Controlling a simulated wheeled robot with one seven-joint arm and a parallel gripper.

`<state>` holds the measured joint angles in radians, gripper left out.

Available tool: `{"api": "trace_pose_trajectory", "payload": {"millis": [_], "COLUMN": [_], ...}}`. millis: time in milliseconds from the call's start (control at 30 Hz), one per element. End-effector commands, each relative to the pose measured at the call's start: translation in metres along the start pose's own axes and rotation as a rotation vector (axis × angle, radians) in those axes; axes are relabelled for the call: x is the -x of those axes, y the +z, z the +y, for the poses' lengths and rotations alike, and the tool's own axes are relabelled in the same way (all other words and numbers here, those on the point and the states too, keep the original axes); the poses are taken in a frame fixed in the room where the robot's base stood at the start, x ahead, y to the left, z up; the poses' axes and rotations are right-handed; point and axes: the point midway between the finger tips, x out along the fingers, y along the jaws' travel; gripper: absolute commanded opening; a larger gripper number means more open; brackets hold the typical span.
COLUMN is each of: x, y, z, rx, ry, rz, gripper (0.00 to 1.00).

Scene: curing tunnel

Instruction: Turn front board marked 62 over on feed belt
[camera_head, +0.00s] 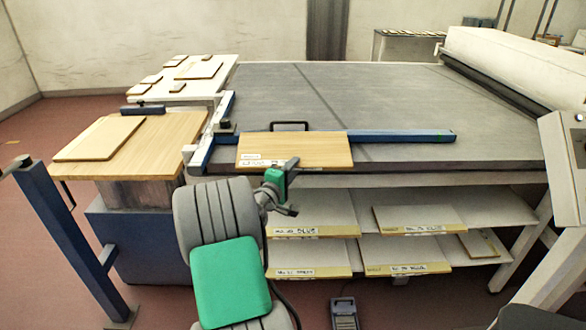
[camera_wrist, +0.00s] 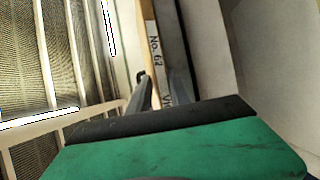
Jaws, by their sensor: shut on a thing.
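The front board marked 62 (camera_head: 310,148) is a pale wooden panel at the front edge of the grey feed belt (camera_head: 400,95) in the head view. Its near edge carries white labels. In the wrist view the board's edge (camera_wrist: 148,30) reads "No. 62". My gripper (camera_head: 290,165) is shut on the board's near edge. In the wrist view my gripper (camera_wrist: 162,95) has its fingers on either side of that edge. Part of the lettering is hidden by the fingers. I cannot tell whether the board touches the belt.
A blue bar (camera_head: 400,137) runs across the belt just behind the board, with a black handle (camera_head: 289,124). A wooden-topped table (camera_head: 160,135) with a board stands left. Shelves (camera_head: 500,205) under the belt hold labelled boards. A white roller housing (camera_head: 520,60) stands right. The belt behind the bar is clear.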

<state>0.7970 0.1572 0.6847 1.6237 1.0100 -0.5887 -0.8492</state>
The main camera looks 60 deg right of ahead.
Motion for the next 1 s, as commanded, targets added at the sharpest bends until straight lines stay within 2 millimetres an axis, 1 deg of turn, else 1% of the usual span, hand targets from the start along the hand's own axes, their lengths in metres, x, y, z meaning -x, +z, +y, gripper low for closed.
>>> {"api": "trace_pose_trajectory", "payload": {"millis": [33, 200, 233, 533, 767, 833, 933, 1000], "x": [0.001, 0.001, 0.001, 0.000, 0.001, 0.005, 0.021, 0.036], "y": [0.001, 0.001, 0.001, 0.001, 0.001, 0.000, -0.001, -0.001], "z": [-0.006, -0.006, -0.006, -0.002, -0.003, -0.003, -0.002, -0.003], "rx": [0.006, 0.006, 0.006, 0.002, 0.003, 0.002, 0.003, 0.003], "ry": [-0.010, -0.010, -0.010, -0.004, -0.005, -0.004, -0.003, -0.004], "rz": [-0.001, -0.001, -0.001, -0.001, 0.000, 0.000, 0.003, 0.004], "gripper": [0.00, 0.00, 0.25, 0.49, 0.49, 0.49, 0.49, 0.49]}}
